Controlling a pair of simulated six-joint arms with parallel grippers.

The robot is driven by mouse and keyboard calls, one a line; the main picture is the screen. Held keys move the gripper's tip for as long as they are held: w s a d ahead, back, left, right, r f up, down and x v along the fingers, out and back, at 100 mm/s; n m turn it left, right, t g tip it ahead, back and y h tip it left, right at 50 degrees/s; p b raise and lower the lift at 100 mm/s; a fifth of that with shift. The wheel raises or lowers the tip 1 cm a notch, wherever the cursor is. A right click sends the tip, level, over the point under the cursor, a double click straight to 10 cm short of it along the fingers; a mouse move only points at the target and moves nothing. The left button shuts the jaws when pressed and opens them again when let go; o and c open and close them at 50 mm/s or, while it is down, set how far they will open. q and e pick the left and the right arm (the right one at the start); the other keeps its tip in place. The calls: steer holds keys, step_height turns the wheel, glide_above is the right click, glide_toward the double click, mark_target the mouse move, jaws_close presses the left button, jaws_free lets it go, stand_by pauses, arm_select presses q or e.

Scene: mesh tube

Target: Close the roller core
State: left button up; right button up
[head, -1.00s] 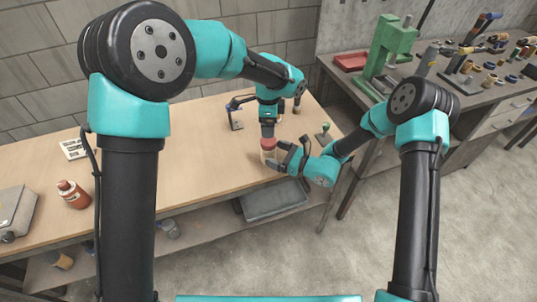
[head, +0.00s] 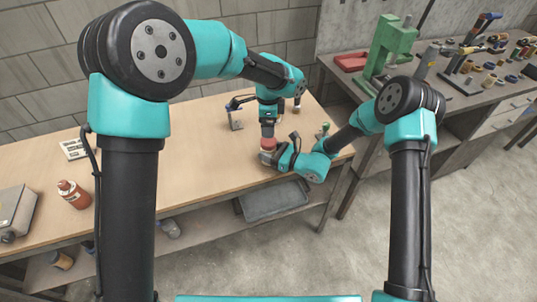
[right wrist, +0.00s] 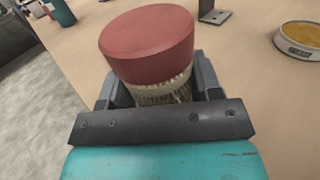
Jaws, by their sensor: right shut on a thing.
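The roller core shows in the right wrist view as a cream ribbed tube (right wrist: 160,91) with a wide red cap (right wrist: 148,45) on its upper end. In the head view the red cap (head: 268,144) is at the front right of the bench. My right gripper (head: 270,157) comes in from the right, below the cap, and is shut on the tube; its two fingers flank the tube in the right wrist view. My left gripper (head: 268,129) points down directly above the cap. Its fingers are too small to read, and it does not show in the right wrist view.
A round tin (right wrist: 302,37) and a metal bracket (right wrist: 212,12) stand on the bench near the cap. A red bottle (head: 73,194) stands far left. The middle of the wooden bench (head: 170,165) is clear. A grey bin (head: 272,202) sits on the shelf below.

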jaws_close()
arm_select(q)
steer(key=n, duration=1.1)
steer(key=shift+n, duration=0.3)
steer(key=n, duration=1.1)
steer(key=shift+n, duration=0.4)
steer(key=n, duration=0.3)
steer(key=shift+n, duration=0.3)
